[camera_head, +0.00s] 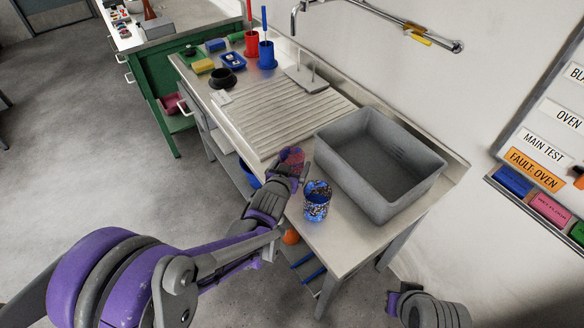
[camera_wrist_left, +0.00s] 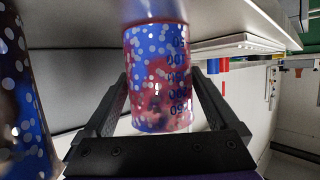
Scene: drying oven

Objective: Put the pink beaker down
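The pink beaker (camera_head: 291,157) shows at the end of my left arm, over the front part of the counter near the drainboard. In the left wrist view the speckled pink-and-blue beaker (camera_wrist_left: 157,85), with dark markings, stands between the two black fingers of my left gripper (camera_wrist_left: 160,95). The fingertips meet its sides. I cannot tell whether its base touches the counter. A second, blue speckled beaker (camera_head: 316,201) stands on the counter in front of the sink; a speckled beaker (camera_wrist_left: 22,110) also shows at the left wrist view's edge. My right arm shows at the lower right; its fingers are unclear.
A grey sink basin (camera_head: 375,165) is to the right, and a ribbed drainboard (camera_head: 280,112) lies behind the pink beaker. Red (camera_head: 251,44) and blue (camera_head: 267,55) holders, a black bowl (camera_head: 222,79) and sponges (camera_head: 203,66) stand at the far end. Bare counter (camera_head: 345,240) lies near the front corner.

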